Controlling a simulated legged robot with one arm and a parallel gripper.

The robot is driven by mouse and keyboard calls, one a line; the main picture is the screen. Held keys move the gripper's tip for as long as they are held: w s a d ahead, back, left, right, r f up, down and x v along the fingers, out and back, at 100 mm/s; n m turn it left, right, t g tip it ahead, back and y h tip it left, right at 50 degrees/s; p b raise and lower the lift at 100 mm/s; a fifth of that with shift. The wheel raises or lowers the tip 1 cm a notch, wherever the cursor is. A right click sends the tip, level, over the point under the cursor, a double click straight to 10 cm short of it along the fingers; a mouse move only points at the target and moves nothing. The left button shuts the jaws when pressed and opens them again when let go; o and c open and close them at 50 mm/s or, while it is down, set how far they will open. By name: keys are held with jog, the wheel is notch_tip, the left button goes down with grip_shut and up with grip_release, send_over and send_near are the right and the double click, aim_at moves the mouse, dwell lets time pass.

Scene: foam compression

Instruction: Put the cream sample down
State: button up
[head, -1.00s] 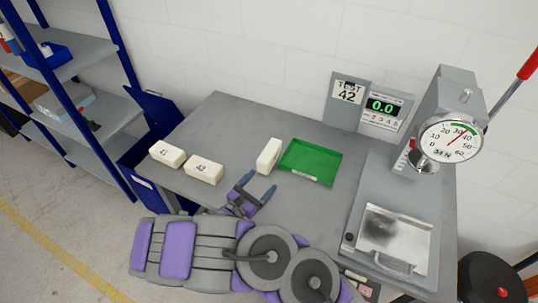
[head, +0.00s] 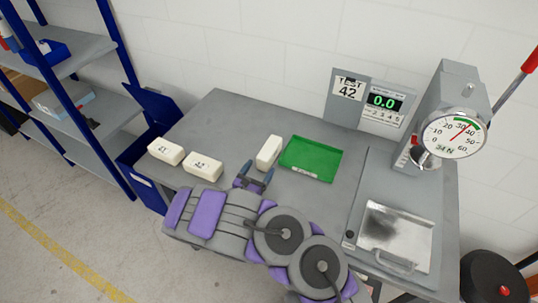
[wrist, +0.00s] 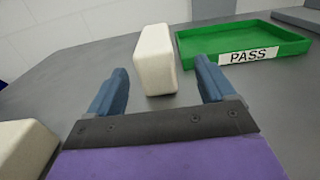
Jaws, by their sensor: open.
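Three cream blocks are on the grey bench. One plain cream block (head: 269,152) stands on a narrow side, apart from the others and just left of the green tray (head: 311,177). Two labelled blocks lie flat to its left: a left one (head: 166,151) and one marked 42 (head: 203,166). My gripper (head: 257,177) is open and empty, low over the bench at the near side of the plain block. In the wrist view, the plain block (wrist: 154,60) shows in the gap between the fingers (wrist: 161,70); neither finger visibly touches it. The tray's label there reads PASS.
The press with its dial (head: 453,134) and metal plate (head: 394,235) stands on the bench's right. A TEST 42 sign (head: 347,97) and a display reading 0.0 (head: 384,102) are at the back. A blue shelf rack (head: 90,90) and blue bin are left.

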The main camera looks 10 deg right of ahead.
aim_at(261, 162)
jog(key=x, duration=0.2)
jog(key=b+x, duration=0.1)
jog(key=x, duration=0.2)
jog(key=shift+w+a+r, duration=0.15)
jog(key=shift+w+a, duration=0.05)
jog(key=shift+w, duration=0.15)
jog(key=shift+w+d, duration=0.3)
jog(key=shift+w, duration=0.05)
jog(key=shift+c, duration=0.5)
jog(key=shift+a, duration=0.1)
jog(key=c, duration=1)
jog(key=shift+r, duration=0.15)
